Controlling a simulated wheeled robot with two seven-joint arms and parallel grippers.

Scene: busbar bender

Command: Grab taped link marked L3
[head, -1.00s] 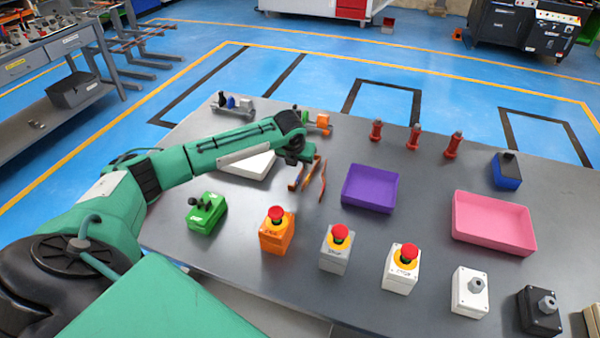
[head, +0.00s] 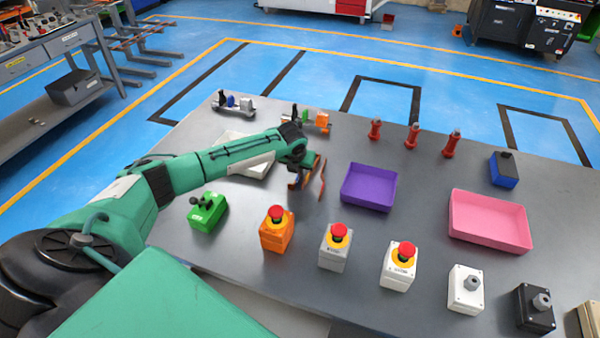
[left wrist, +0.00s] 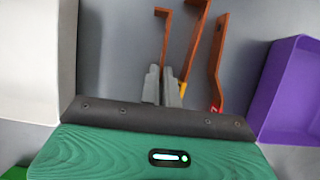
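Three copper links lie side by side on the grey table. In the left wrist view, the left link (left wrist: 164,38) has a hooked far end, and its near part runs down to my left gripper (left wrist: 163,82). The middle link (left wrist: 196,50) has yellow tape near its lower end. The right link (left wrist: 216,70) has red tape low down. No L3 marking is readable. The gripper's two grey fingers are close together around the left link's line; whether they press on it is unclear. In the head view the left gripper (head: 296,178) partly covers the links. My right gripper is out of view.
A purple tray (head: 369,187) stands right of the links, and a white tray (left wrist: 32,60) stands to their left. A pink tray (head: 490,221) is farther right. Several button boxes line the front, including an orange one (head: 277,236). Red posts (head: 412,137) stand behind.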

